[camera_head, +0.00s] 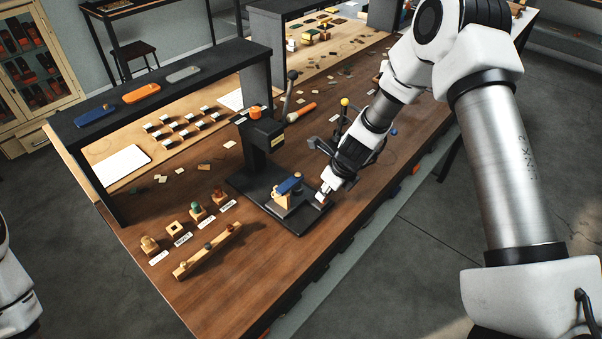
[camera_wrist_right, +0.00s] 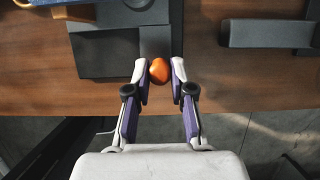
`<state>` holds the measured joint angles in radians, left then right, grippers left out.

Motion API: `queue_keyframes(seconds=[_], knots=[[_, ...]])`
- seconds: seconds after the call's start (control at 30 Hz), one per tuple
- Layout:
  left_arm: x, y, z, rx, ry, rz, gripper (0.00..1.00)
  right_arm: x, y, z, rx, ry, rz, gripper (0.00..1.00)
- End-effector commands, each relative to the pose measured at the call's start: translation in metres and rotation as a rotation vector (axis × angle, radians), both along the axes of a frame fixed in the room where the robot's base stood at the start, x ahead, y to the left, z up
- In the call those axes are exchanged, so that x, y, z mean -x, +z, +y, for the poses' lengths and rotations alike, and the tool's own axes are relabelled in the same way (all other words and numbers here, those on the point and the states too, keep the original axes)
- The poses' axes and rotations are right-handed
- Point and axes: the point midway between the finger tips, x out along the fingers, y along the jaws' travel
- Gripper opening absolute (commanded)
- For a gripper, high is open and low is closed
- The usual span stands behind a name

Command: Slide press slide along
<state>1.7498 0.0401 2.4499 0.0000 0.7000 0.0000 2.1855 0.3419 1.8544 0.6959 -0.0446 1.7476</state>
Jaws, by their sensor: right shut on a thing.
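The black press (camera_head: 262,138) stands on a dark base plate (camera_head: 248,186) on the wooden bench; the plate also shows in the right wrist view (camera_wrist_right: 106,54). A wooden block with a blue piece (camera_head: 288,190) on top sits on the base, likely the press slide. My right gripper (camera_head: 324,196) is at the plate's right edge. In the right wrist view its fingers (camera_wrist_right: 159,72) are closed around an orange knob (camera_wrist_right: 159,69) at the end of a dark strip running onto the plate. The knob is hidden in the head view. My left gripper is out of view.
A row of wooden stamps (camera_head: 174,230) with labels and a wooden rack (camera_head: 208,250) lie left of the press. The press lever (camera_head: 289,92) rises behind it. An orange-handled tool (camera_head: 300,112) lies beyond. A dark shelf (camera_head: 155,92) spans the back. The bench front is clear.

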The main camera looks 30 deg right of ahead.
Motion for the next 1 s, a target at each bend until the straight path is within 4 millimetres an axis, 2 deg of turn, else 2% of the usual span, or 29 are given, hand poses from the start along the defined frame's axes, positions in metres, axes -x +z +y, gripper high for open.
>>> queue_keyframes(seconds=[0.63, 1.0], knots=[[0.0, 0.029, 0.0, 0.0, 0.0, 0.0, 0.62, -0.044, 0.005, 0.017, 0.003, -0.001, -0.007, 0.0], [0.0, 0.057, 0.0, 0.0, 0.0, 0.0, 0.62, -0.066, 0.006, 0.026, 0.003, -0.001, -0.008, 0.0]])
